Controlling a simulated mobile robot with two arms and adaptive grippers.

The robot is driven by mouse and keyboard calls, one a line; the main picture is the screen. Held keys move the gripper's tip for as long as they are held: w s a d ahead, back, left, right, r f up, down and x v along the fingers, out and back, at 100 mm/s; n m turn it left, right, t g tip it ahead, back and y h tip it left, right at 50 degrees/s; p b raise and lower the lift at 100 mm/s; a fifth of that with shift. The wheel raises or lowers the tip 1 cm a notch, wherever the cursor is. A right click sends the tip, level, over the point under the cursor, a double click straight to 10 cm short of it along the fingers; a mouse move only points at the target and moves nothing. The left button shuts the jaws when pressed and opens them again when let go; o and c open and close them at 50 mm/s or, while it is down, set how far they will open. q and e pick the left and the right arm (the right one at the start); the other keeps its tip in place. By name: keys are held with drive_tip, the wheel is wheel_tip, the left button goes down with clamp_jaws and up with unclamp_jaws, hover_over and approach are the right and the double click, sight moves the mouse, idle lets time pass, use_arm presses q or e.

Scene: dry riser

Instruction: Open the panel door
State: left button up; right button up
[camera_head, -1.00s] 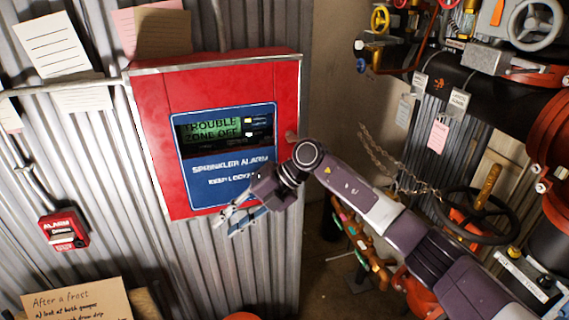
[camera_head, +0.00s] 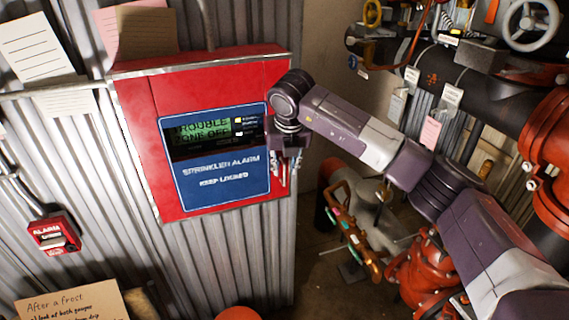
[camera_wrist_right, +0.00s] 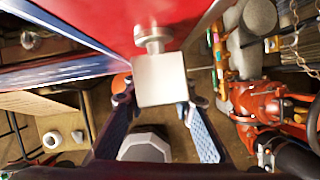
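The red alarm panel (camera_head: 140,130) is mounted on the corrugated wall, with a blue door face (camera_head: 225,185) lettered "SPRINKLER ALARM KEEP LOCKED". The door looks closed. My right gripper (camera_head: 280,180) hangs at the panel's right edge, fingers pointing down. In the right wrist view, a pale metal knob with a square block (camera_wrist_right: 160,80) stands out from the red panel side (camera_wrist_right: 105,22). The open fingers (camera_wrist_right: 160,102) are on either side of the block's lower end; I cannot tell whether they touch it. The arm hides the knob in the head view. My left gripper is not in view.
Red valves and pipes (camera_head: 425,270) with a dark horizontal pipe (camera_head: 490,95) fill the right side. A small red alarm pull box (camera_head: 54,233) and paper notes (camera_head: 35,45) are on the wall at left. The wall below the panel is clear.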

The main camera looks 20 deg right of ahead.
drive_tip(key=shift+w+f, duration=0.15)
drive_tip(key=shift+f, duration=0.3)
drive_tip(key=shift+c, duration=0.4)
clamp_jaws()
